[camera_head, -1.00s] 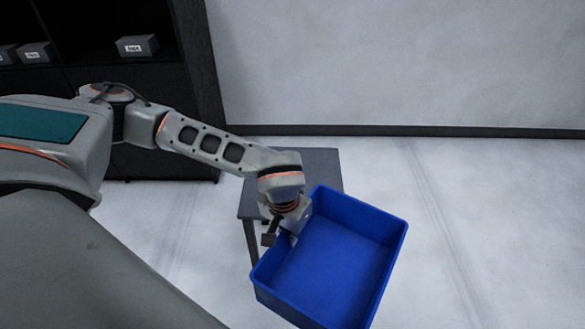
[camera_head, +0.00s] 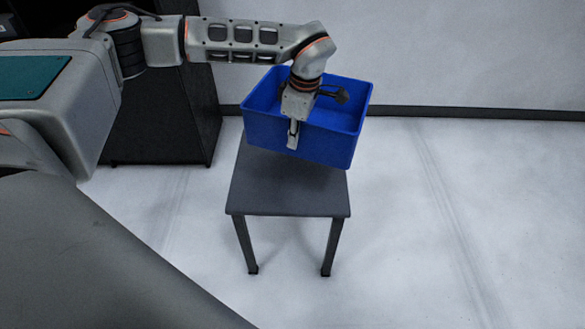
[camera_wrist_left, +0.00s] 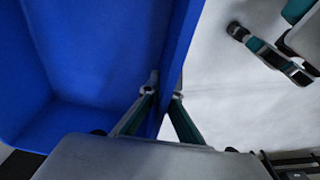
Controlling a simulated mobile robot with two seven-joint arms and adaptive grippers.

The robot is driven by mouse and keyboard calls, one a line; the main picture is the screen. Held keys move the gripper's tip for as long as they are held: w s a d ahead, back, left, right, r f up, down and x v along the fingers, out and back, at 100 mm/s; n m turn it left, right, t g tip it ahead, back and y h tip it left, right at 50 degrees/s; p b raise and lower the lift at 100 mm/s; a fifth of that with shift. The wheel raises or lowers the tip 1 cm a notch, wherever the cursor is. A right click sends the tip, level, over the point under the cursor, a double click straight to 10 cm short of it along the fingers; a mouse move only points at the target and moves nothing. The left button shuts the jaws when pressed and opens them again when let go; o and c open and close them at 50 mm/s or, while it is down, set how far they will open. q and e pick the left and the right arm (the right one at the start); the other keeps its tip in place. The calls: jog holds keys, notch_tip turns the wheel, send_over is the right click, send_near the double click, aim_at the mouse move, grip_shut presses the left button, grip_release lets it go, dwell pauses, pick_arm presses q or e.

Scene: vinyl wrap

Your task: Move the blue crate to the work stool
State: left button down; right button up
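The blue crate (camera_head: 325,145) is over the back part of the grey work stool (camera_head: 290,193) in the head view. It looks roughly level; I cannot tell whether its bottom touches the seat. My left gripper (camera_head: 293,138) is at the crate's near wall, with one finger outside it. In the left wrist view the crate wall (camera_wrist_left: 178,50) runs between the two fingers of my left gripper (camera_wrist_left: 162,95), which are shut on it. The front part of the stool seat is bare. My right gripper is not in view.
A dark shelf unit (camera_head: 160,120) stands at the back left, beside the stool. A white wall with a dark skirting strip (camera_head: 480,113) is behind. The pale floor (camera_head: 440,230) to the right is clear.

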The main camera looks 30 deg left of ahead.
pick_arm(q)
jog(key=n, duration=0.1)
jog(key=w+n, duration=0.1)
jog(key=w+r+n, duration=0.1)
jog(key=shift+a+r+b, duration=0.1)
jog(key=shift+a+b, duration=0.15)
jog(key=shift+b, duration=0.15)
notch_tip(320, 180, down, 14)
jog(key=b, duration=0.5)
send_over(296, 193)
jog(key=shift+n+g, duration=0.3)
notch_tip(296, 193, down, 6)
jog(key=shift+w+a+r, duration=0.1)
jog(key=shift+r, duration=0.1)
jog(key=shift+f, duration=0.15)
jog(key=shift+w, duration=0.1)
jog(key=c, duration=2.7)
grip_release()
jog(key=shift+c, duration=0.2)
jog(key=o, duration=0.5)
jog(key=shift+c, duration=0.2)
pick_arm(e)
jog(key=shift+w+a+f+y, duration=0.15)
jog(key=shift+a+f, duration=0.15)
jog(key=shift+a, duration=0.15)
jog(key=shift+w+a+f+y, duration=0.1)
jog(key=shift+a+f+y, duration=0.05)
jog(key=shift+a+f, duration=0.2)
